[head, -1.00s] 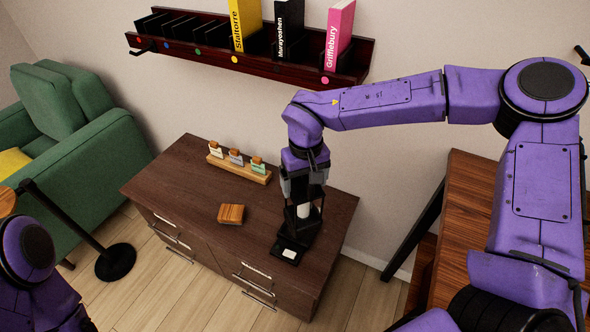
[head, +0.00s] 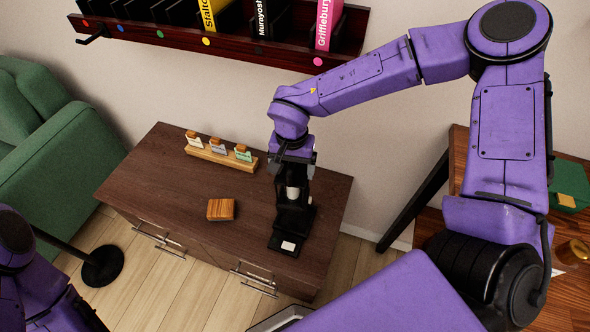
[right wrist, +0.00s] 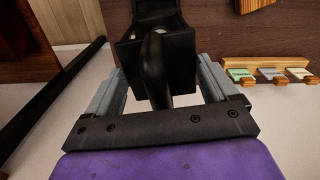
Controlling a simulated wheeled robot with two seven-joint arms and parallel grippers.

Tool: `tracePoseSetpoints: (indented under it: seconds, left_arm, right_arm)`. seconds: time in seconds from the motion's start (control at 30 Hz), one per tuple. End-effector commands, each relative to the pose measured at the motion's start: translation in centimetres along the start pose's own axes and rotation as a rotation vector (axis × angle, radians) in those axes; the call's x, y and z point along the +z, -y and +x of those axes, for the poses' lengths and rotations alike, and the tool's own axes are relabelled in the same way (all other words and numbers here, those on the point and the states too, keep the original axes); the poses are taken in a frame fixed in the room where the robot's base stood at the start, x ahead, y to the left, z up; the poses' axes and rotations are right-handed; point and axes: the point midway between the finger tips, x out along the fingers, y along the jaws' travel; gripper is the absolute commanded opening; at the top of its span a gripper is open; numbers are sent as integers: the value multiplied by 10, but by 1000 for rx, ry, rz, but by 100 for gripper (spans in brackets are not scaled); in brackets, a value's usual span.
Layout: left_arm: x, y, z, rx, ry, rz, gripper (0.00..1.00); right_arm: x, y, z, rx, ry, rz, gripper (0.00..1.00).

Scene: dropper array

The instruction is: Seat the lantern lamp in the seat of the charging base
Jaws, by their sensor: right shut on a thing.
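The lantern lamp (head: 293,193) is dark with a pale cylinder in its middle. It stands about upright over the right part of the brown cabinet. My right gripper (head: 295,164) is shut on its top; in the right wrist view the dark lamp (right wrist: 155,70) shows its curved handle between the grey fingers. The black charging base (head: 284,243), with a white label, lies on the cabinet top at the lamp's foot. The lamp hides its seat, and I cannot tell whether the lamp touches it. My left arm shows at the lower left, its gripper out of view.
A wooden block (head: 221,210) lies left of the base on the cabinet (head: 165,185). A wall shelf (head: 225,42) with books hangs above. The cabinet's left part is clear.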

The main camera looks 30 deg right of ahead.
Motion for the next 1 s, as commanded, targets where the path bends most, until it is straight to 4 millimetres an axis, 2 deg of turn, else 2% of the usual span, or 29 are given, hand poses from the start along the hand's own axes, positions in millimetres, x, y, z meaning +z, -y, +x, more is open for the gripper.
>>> tracePoseSetpoints:
  seconds: [0.2,0.53,0.73,0.8,1.0]
  left_arm:
    - [0,0,0,0,0,0,99]
    - [-1,0,-2,0,0,0,99]
    - [-7,1,-17,0,0,0,99]
    - [-2,0,-5,1,-1,0,99]
    - [2,0,4,0,0,0,99]
  right_arm:
    - [4,-8,9,-5,3,147,2]
    - [4,-9,9,-5,4,156,2]
    - [5,-9,4,-4,5,156,2]
    - [5,-9,22,-4,6,156,2]
    - [5,-9,44,-4,5,155,2]
